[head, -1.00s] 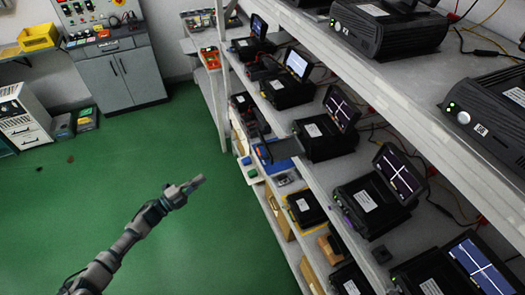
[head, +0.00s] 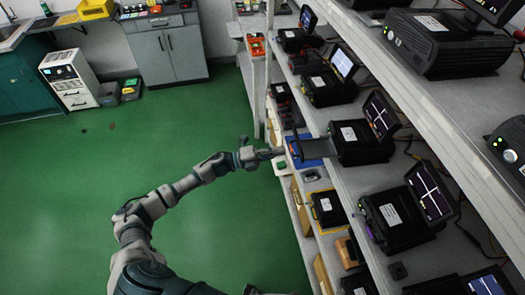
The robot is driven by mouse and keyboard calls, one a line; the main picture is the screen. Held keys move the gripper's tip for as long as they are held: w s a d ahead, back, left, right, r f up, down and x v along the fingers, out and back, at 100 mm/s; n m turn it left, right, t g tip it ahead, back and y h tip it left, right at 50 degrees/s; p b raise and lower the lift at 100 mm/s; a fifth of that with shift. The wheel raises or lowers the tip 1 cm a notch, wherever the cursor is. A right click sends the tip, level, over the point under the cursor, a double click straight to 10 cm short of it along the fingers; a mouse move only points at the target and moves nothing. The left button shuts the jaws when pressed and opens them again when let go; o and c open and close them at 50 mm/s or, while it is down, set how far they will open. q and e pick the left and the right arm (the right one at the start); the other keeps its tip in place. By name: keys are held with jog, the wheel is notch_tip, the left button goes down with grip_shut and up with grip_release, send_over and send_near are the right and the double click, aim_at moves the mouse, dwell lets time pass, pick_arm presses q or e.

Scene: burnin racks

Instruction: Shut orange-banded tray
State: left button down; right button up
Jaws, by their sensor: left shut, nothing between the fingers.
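A dark flat tray (head: 319,147) sticks out from the front of a black box unit (head: 362,142) on the middle shelf, over the aisle side. I cannot make out an orange band on it at this size. My left gripper (head: 279,152) is shut and empty, pointing right, with its tips at or very near the tray's outer end. I cannot tell whether they touch. My right gripper is not in view.
More black units with small screens line the shelf (head: 393,245), and larger units (head: 440,45) stand on the shelf above. A blue item (head: 313,146) lies below the tray.

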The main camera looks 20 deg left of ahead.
aim_at(314, 148)
pick_arm(q)
jog(key=shift+x, duration=0.8)
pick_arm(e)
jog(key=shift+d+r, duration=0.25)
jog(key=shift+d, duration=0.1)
pick_arm(q)
jog(key=shift+f, duration=0.1)
jog(key=f+x, duration=0.1)
jog(key=x, duration=0.3)
jog(key=b+x, duration=0.1)
jog(key=x, duration=0.4)
jog(key=f+b+x, duration=0.1)
jog(key=x, duration=0.3)
jog(key=shift+d+f, duration=0.3)
jog(key=shift+d, duration=0.25)
jog(key=shift+w+d+r, duration=0.1)
jog(key=shift+d, duration=0.15)
jog(key=shift+r, duration=0.1)
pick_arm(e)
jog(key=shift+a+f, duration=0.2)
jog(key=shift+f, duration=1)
pick_arm(q)
jog(key=shift+w+a, duration=0.1)
jog(key=shift+a, duration=0.15)
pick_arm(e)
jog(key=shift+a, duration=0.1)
